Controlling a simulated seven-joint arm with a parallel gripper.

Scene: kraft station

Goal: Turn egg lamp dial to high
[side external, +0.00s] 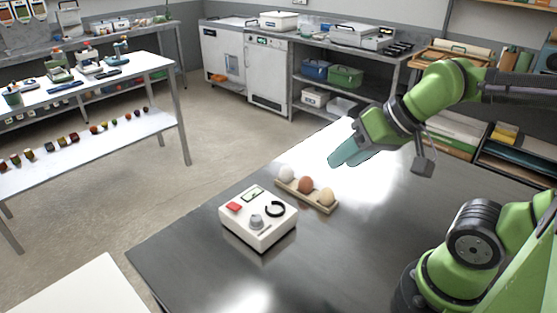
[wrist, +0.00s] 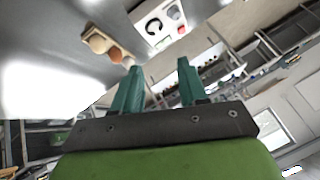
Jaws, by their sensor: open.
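The egg lamp (side external: 258,226) is a white box on the dark metal table. Its top has a red button (side external: 233,207), a small meter, a grey dial (side external: 256,221) and a black ring (side external: 275,209). The lamp also shows at the top of the wrist view (wrist: 150,24), partly cut off. My gripper (side external: 346,155) is in the air above the table, to the right of the lamp and apart from it. Its teal fingers (wrist: 158,75) are open with nothing between them. The dial's setting is too small to read.
A wooden holder (side external: 316,204) with a white, a brown and a tan egg stands just behind the lamp, between it and my gripper. The table (side external: 190,245) is clear left of the lamp and in front of it. Other benches stand farther off.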

